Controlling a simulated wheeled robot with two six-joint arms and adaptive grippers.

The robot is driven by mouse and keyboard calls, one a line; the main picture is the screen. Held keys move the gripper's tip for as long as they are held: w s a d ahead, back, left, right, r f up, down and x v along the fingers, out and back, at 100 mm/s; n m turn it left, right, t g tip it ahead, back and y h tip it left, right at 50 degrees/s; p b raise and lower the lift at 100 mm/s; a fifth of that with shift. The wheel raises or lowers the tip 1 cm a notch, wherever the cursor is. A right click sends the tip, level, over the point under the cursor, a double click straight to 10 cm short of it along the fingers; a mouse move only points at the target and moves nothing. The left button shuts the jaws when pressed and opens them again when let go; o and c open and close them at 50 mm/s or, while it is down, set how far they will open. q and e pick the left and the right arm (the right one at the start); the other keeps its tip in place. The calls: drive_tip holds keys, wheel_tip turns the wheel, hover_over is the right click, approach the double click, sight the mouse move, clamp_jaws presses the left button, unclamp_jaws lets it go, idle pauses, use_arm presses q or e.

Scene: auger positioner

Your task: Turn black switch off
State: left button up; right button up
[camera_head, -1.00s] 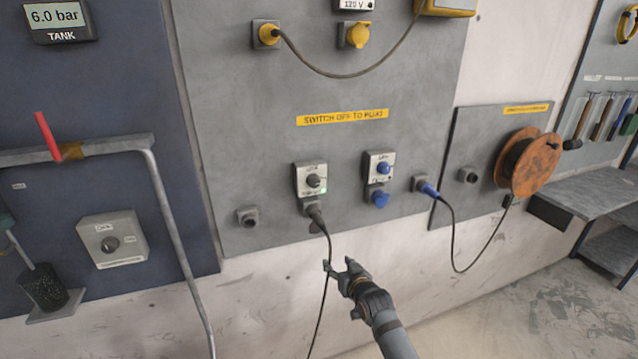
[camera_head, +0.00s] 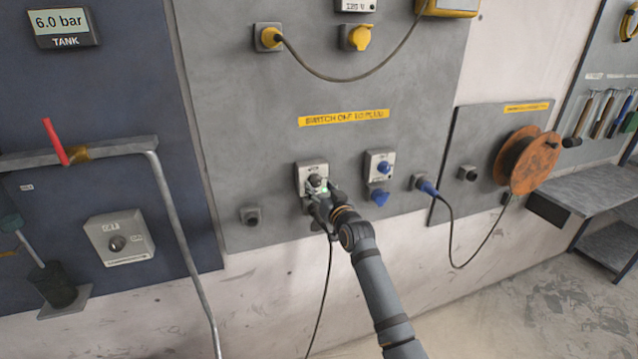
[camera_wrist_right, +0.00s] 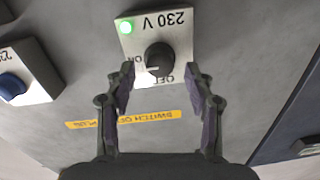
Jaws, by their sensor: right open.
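The black switch (camera_head: 315,181) is a round knob on a pale plate on the grey wall panel, with a green light lit beside it. In the right wrist view the black knob (camera_wrist_right: 159,57) sits on a plate marked "230 V", its white pointer mark near the "ON" label. My right gripper (camera_head: 318,202) is at the lower part of the plate. Its fingers (camera_wrist_right: 158,88) are open on either side, just short of the knob, with nothing between them. My left gripper is not in view.
A black plug with a hanging cable (camera_head: 329,255) is below the switch. A blue switch (camera_head: 383,168) and blue socket (camera_head: 380,197) are to the right, then a blue plug (camera_head: 427,187). A yellow label (camera_head: 344,118) is above. A grey knob box (camera_head: 119,238) is at left.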

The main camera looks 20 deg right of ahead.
drive_tip(key=shift+w, duration=0.6)
clamp_jaws()
